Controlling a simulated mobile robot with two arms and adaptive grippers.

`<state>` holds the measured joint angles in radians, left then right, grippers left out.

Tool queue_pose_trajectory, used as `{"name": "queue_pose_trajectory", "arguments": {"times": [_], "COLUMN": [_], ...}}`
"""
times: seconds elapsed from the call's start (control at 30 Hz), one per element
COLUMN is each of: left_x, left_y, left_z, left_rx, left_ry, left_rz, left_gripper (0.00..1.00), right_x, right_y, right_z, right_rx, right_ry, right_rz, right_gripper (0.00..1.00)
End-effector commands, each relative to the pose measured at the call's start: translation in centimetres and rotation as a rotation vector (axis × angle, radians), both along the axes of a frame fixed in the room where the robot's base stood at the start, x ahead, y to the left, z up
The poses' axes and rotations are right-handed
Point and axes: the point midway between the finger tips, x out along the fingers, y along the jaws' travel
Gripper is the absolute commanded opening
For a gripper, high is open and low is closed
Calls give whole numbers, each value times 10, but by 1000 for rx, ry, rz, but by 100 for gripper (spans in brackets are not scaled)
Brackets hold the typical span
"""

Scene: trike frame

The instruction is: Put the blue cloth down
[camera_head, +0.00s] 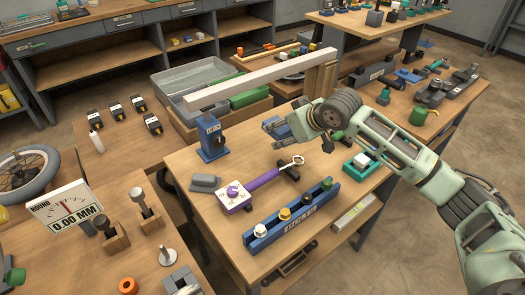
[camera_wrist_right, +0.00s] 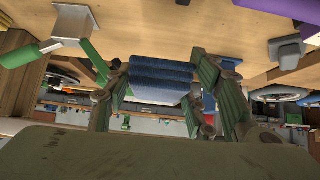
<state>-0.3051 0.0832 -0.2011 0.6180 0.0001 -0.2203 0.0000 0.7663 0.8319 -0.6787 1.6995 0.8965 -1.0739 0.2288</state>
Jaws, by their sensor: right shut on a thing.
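My right gripper (camera_head: 277,127) is over the far part of the middle workbench (camera_head: 330,218), with its arm coming in from the right. In the right wrist view, its green fingers (camera_wrist_right: 165,85) are shut on the folded blue cloth (camera_wrist_right: 160,72), one finger on each side. In the head view a small part of the blue cloth (camera_head: 283,132) shows at the fingertips; the gripper hides the rest. The cloth is at or just above the bench top; I cannot tell if it touches. My left gripper is not in view.
A blue stand (camera_head: 211,140) is left of the gripper. A purple-handled wrench (camera_head: 262,180), a grey block (camera_head: 204,183) and a long blue rack (camera_head: 292,218) lie nearer. A green tray (camera_head: 361,168) is at right. A pale beam (camera_head: 260,78) spans the crates behind.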

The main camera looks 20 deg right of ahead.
Motion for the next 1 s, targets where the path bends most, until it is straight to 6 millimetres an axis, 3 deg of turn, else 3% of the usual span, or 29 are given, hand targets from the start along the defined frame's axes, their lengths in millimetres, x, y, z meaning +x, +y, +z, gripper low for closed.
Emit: {"name": "queue_pose_trajectory", "arguments": {"times": [0.1,0.3,0.43,0.7,1.0], "left_x": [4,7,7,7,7], "left_y": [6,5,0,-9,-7], "left_z": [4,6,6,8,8], "left_rx": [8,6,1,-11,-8], "left_ry": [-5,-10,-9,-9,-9], "left_rz": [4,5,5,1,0], "left_gripper": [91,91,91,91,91], "right_x": [11,22,23,23,23], "right_y": [27,52,56,55,55], "right_z": [-15,-32,-40,-74,-77], "right_rx": [3,1,-2,-1,-2], "right_ry": [1,-1,0,-1,-1], "right_rz": [2,-1,-1,-1,-1], "right_gripper": [20,20,20,20,20]}}
